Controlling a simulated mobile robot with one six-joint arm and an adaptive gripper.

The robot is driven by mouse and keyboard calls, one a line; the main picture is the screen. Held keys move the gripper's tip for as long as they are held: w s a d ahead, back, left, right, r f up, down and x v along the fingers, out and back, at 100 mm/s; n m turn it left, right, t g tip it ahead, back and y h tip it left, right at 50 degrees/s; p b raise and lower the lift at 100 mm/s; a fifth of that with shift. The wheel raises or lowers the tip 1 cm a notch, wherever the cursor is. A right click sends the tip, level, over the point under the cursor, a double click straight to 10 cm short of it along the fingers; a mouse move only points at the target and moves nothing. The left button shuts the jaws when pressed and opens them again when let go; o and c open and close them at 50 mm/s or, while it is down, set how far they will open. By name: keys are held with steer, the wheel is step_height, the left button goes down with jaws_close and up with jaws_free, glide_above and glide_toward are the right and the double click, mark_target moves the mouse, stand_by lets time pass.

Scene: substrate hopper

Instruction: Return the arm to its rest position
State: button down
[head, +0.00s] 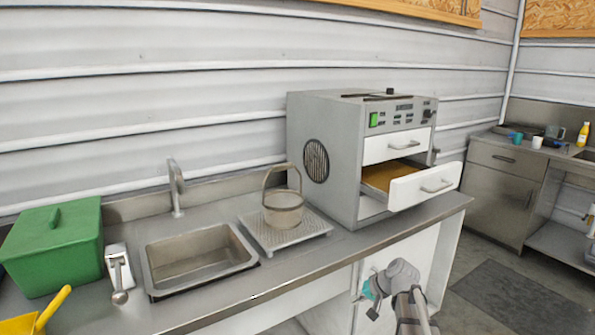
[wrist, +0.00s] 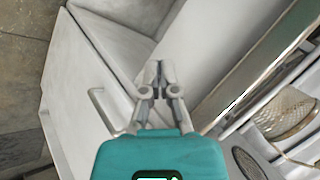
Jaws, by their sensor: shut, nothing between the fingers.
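My arm reaches up from the bottom of the head view, in front of the counter. My gripper (head: 366,303) hangs at its end, below the counter's front edge and before the white cabinet front. In the wrist view my gripper (wrist: 159,72) has its two grey fingers together, with nothing between them. They point toward a pale panel and touch nothing that I can make out. The teal gripper body fills the bottom of that view.
A grey machine (head: 330,190) stands on the counter (head: 330,262), its lower drawer (head: 425,186) pulled out. A wire basket (head: 283,210) rests on a perforated tray (head: 258,230) beside the sink (head: 200,255). A green lidded bin (head: 55,250) stands left. Open floor lies right.

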steer(key=s+f+n+g+h, duration=0.2)
steer(key=s+h, duration=0.1)
steer(key=s, duration=0.6)
steer(key=s+f+n+g+h, duration=0.15)
steer(key=s+h, duration=0.25)
steer(key=s, duration=0.5)
step_height(320, 180, up, 17)
steer(key=p, duration=1.7)
steer(key=shift+a+g, duration=0.35)
steer(key=shift+f+m, duration=0.15)
steer(key=shift+m, duration=0.1)
